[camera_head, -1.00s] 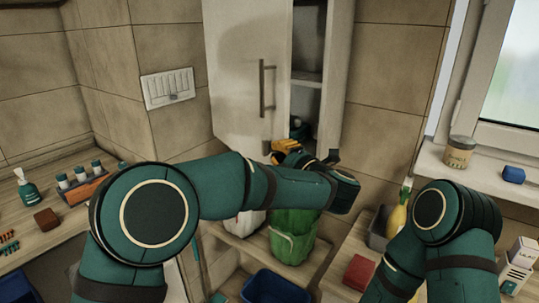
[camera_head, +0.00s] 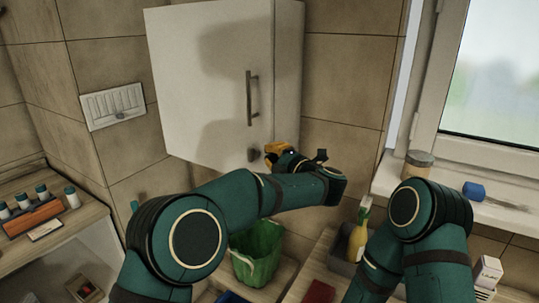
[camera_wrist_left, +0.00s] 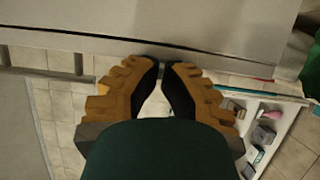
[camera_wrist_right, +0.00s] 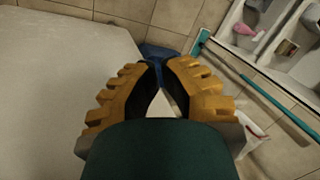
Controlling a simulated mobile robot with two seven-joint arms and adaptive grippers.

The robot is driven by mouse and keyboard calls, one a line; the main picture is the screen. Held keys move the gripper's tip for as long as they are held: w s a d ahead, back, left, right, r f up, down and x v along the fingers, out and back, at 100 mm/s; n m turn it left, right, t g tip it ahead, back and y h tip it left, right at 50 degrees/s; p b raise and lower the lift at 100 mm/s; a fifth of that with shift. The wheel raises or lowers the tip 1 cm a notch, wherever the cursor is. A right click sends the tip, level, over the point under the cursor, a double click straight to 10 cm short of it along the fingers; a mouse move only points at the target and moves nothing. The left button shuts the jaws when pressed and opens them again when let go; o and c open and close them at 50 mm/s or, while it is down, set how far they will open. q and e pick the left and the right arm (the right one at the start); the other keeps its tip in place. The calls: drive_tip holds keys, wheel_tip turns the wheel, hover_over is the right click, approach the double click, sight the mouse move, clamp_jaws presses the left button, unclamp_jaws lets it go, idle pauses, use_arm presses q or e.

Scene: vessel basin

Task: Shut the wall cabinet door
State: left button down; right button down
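The wall cabinet (camera_head: 288,75) hangs on the tiled wall in the head view. Its pale door (camera_head: 205,80) covers the front, and the inside no longer shows. I cannot tell if a thin gap is left at its right edge. The vertical bar handle (camera_head: 250,98) is near that edge. My left gripper (camera_head: 256,154) is at the door's lower right corner, fingertips close to the panel. In the left wrist view its fingers (camera_wrist_left: 163,66) are together and empty, just below a pale panel edge. My right gripper (camera_wrist_right: 160,64) is shut and empty in the right wrist view.
A green bin (camera_head: 258,250) stands below the cabinet. A yellow bottle (camera_head: 357,242) stands right of my left gripper. The window sill (camera_head: 455,200) bears a jar (camera_head: 418,163) and a blue item (camera_head: 474,190). A left counter holds an orange rack (camera_head: 32,217).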

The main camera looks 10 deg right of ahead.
use_arm(q)
drive_tip(key=shift+w+d, duration=0.45)
drive_tip(key=shift+w, duration=0.05)
use_arm(e)
drive_tip(key=shift+w+d+r, duration=0.25)
